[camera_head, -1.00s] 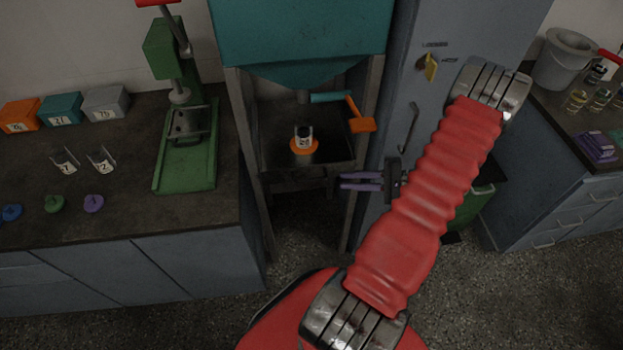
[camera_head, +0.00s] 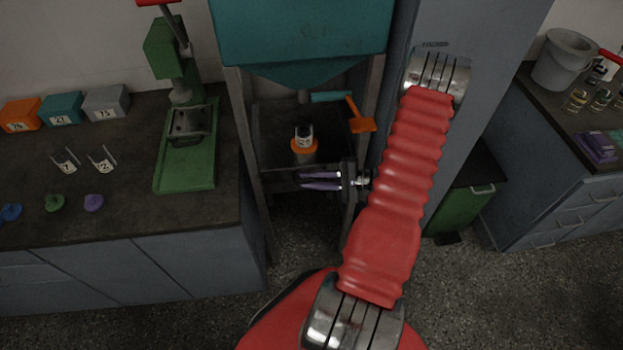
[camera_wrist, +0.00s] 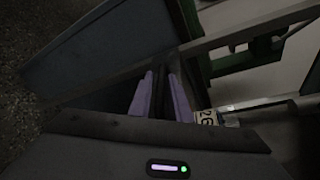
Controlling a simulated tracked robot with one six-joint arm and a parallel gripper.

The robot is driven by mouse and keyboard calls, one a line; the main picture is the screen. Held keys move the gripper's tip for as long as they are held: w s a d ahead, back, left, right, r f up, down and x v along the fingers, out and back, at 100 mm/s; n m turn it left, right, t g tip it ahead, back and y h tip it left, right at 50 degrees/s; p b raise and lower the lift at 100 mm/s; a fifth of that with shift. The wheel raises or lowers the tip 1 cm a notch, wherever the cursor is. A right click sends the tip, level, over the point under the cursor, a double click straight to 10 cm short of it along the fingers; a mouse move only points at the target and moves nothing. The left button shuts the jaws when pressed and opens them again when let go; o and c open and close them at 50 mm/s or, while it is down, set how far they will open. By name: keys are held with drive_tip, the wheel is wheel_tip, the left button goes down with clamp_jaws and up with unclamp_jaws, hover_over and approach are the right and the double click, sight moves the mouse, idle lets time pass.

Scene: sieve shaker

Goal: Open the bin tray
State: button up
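A dark metal tray (camera_head: 276,180), which I take to be the bin tray, sits low in the frame under the teal hopper (camera_head: 303,40). It looks pushed in, but its front is dark and partly hidden by my gripper. My gripper (camera_head: 304,181) reaches in from the right, its purple fingers across the tray front. In the wrist view the fingers (camera_wrist: 160,95) are apart, with a dark edge visible between them. Whether they touch that edge I cannot tell. A labelled cup (camera_head: 303,138) stands on an orange base above the tray; its label also shows in the wrist view (camera_wrist: 207,118).
A teal-and-orange lever (camera_head: 360,118) sticks out above my gripper. A grey-blue cabinet (camera_head: 398,30) stands close on the right, with a green bin (camera_head: 462,200) beyond it. A bench with a green press (camera_head: 185,150) is on the left. The floor in front is clear.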

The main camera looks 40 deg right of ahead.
drive_tip(key=shift+c, duration=0.5)
clamp_jaws()
